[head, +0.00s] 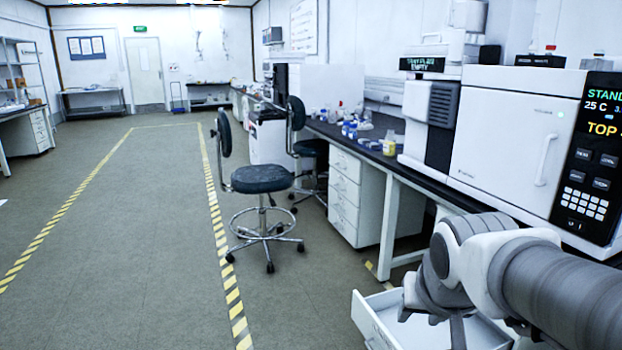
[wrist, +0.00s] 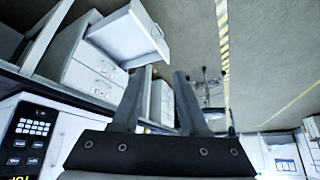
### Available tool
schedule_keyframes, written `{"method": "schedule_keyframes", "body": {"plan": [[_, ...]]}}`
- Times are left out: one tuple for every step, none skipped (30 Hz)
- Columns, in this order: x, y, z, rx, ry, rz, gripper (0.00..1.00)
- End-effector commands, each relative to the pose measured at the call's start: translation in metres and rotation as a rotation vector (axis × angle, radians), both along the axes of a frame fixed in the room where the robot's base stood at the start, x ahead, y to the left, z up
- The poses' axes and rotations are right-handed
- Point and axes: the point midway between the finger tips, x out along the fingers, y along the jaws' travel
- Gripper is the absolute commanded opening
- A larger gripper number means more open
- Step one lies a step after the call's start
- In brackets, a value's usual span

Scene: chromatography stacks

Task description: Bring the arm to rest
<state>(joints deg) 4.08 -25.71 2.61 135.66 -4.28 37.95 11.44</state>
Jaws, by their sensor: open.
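My arm reaches in from the right edge of the head view, its wrist bent downward. My gripper (head: 432,322) is partly hidden by my own wrist and appears in front of an open white drawer (head: 371,322) below the bench. In the wrist view my gripper (wrist: 161,74) shows two grey fingers spread apart with nothing held between them. The open drawer (wrist: 128,38) shows at the upper left there, beyond the left fingertip, and the part of its inside that I can see looks empty.
The dark bench (head: 462,197) carries a large white instrument (head: 500,140) with a lit display close to my arm. A blue stool (head: 262,180) stands left of the bench. The floor (head: 130,220) between the yellow-black stripes is clear.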

Motion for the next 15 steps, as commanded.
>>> {"method": "schedule_keyframes", "body": {"plan": [[-0.017,0.003,0.003,-0.005,0.005,0.024,0.43],[-0.026,0.005,0.003,-0.006,0.013,0.039,0.43],[-0.039,0.007,0.003,-0.008,0.023,0.059,0.43],[-0.047,0.009,0.003,-0.010,0.029,0.074,0.43],[-0.055,0.010,0.002,-0.011,0.036,0.088,0.43],[-0.066,0.012,0.001,-0.011,0.045,0.109,0.43],[-0.074,0.014,0.001,-0.011,0.051,0.122,0.43],[-0.082,0.016,0.000,-0.010,0.055,0.138,0.43],[-0.092,0.018,-0.002,-0.011,0.062,0.158,0.43],[-0.099,0.019,-0.003,-0.010,0.069,0.173,0.43],[-0.103,0.020,0.002,-0.010,0.074,0.183,0.43],[-0.100,0.019,0.019,-0.011,0.076,0.179,0.43],[-0.100,0.019,0.025,-0.010,0.076,0.178,0.43],[-0.100,0.019,0.032,-0.011,0.077,0.177,0.43],[-0.100,0.019,0.040,-0.011,0.076,0.177,0.43]]}}
